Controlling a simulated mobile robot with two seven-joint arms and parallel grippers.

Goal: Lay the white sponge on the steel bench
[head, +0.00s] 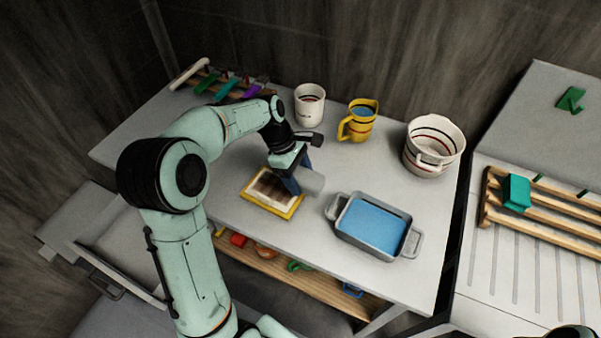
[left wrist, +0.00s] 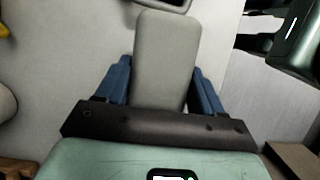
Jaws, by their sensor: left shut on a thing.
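My left gripper (head: 300,184) is shut on the white sponge (head: 313,184). In the left wrist view the pale grey-white sponge (left wrist: 166,50) sticks out between the blue fingers of my left gripper (left wrist: 163,85). In the head view the sponge is over the grey bench top (head: 240,155), between the yellow-framed panel and the grey tray. I cannot tell whether it touches the bench. The fingers hide part of the sponge. My right gripper is not clearly seen.
A yellow-framed panel (head: 247,195) is just left of the sponge. A grey tray with blue contents (head: 415,239) is to the right. A white mug (head: 309,107), yellow jug (head: 358,127) and white pot (head: 447,156) stand behind.

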